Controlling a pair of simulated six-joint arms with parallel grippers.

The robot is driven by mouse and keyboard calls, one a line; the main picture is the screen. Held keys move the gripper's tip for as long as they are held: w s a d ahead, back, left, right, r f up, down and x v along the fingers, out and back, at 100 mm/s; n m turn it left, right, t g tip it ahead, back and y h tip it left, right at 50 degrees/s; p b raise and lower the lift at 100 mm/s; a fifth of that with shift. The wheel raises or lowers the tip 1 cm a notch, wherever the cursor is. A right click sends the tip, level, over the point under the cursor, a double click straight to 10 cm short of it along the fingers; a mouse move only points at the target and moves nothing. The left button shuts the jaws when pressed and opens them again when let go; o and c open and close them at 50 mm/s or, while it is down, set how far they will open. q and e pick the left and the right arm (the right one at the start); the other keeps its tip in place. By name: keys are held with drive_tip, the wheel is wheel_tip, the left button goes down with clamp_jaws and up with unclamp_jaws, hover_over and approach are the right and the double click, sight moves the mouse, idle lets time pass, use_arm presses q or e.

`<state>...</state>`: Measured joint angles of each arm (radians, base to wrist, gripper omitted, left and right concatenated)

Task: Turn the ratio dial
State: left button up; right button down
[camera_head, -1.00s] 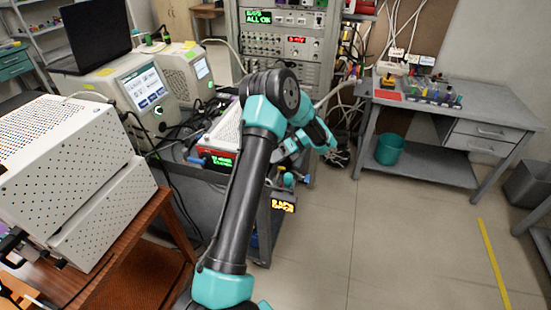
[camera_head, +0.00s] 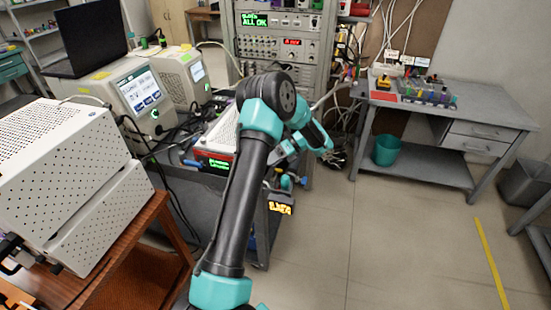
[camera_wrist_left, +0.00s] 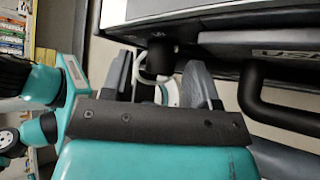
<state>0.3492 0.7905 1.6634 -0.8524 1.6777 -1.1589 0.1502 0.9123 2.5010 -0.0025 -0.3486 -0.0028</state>
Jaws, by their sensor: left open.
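In the left wrist view a black round knob (camera_wrist_left: 158,58), which looks like the ratio dial, sticks out from the dark front of an instrument (camera_wrist_left: 225,45). My left gripper (camera_wrist_left: 163,82) is open, with one finger on each side of the knob; I cannot tell whether they touch it. A pale ring-shaped part shows behind the knob, between the fingers. In the head view my left gripper (camera_head: 279,158) is beside the red-fronted instrument with a green display (camera_head: 217,163). The dial cannot be made out there. My right gripper is not in view.
A black handle (camera_wrist_left: 262,95) stands out from the instrument close to the right finger. In the head view a perforated white box (camera_head: 70,180) stands at the left, a rack (camera_head: 285,45) at the back, and a grey bench (camera_head: 450,110) at the right. The floor between is clear.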

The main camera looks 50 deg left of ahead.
use_arm(q)
drive_tip(key=shift+w, duration=0.1)
drive_tip(key=v, duration=1.7)
